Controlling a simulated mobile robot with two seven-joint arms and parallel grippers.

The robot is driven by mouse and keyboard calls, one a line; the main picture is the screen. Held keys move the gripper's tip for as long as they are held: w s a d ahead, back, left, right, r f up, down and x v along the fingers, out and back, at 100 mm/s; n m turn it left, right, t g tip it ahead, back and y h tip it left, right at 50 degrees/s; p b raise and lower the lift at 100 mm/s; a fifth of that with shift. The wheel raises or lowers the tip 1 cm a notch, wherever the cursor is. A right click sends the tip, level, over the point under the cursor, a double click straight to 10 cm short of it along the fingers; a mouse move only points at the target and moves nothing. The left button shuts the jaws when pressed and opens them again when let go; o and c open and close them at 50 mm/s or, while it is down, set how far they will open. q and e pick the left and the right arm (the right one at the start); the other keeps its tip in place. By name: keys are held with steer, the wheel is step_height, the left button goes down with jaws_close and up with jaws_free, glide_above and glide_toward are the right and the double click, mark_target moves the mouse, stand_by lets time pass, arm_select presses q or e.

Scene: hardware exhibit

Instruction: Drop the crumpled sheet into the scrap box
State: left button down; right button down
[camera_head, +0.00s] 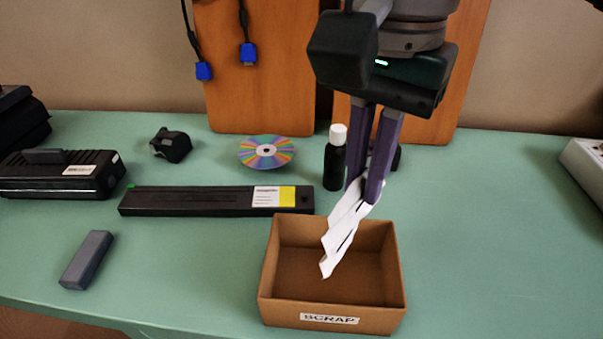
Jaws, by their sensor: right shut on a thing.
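The crumpled sheet (343,225) is white and hangs tilted from my right gripper (366,194). The gripper is shut on its upper part, and its fingers hide some of it. The scrap box (332,291) is an open brown box with a "SCRAP" label on its front, standing on the green table. In the head view the sheet's lower end shows over the box's opening, above its inside floor. The inside of the box that shows looks empty. My left gripper is not in view.
A long black bar with a yellow label (190,200) lies behind and left of the box. A dark bottle with a white cap (334,165) stands behind it. A disc (266,152), a small black object (171,145) and a grey block (87,260) lie leftward. The table right of the box is clear.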

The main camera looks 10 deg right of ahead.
mark_target(362, 198)
steer(key=shift+f+b, duration=0.7)
steer(key=shift+f, duration=0.95)
steer(key=c, duration=0.9)
jaws_free()
step_height(362, 198, up, 10)
steer(key=shift+b, duration=0.35)
